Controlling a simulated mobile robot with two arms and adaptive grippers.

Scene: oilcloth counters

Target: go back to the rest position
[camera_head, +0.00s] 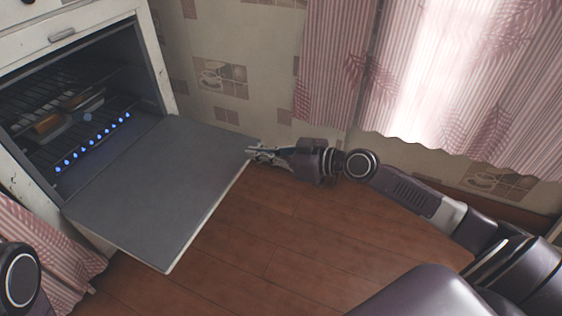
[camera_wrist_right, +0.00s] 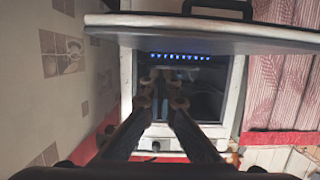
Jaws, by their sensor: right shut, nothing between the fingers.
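My right gripper (camera_head: 252,153) is shut and empty. Its fingertips are beside the far right corner of the lowered oven door (camera_head: 160,190); I cannot tell whether they touch it. In the right wrist view the fingers (camera_wrist_right: 164,78) point toward the oven, and the door (camera_wrist_right: 210,35) spans the top of the picture with its dark handle (camera_wrist_right: 218,8). Part of my left arm shows at the left edge of the head view, but its gripper is out of view.
The oven (camera_head: 150,65) stands open at the left, with a dish (camera_head: 55,122) on its rack and a row of blue lights inside. Curtains (camera_head: 335,60) hang on the tiled wall behind my right arm. Bare wooden floor (camera_head: 265,235) lies right of the door.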

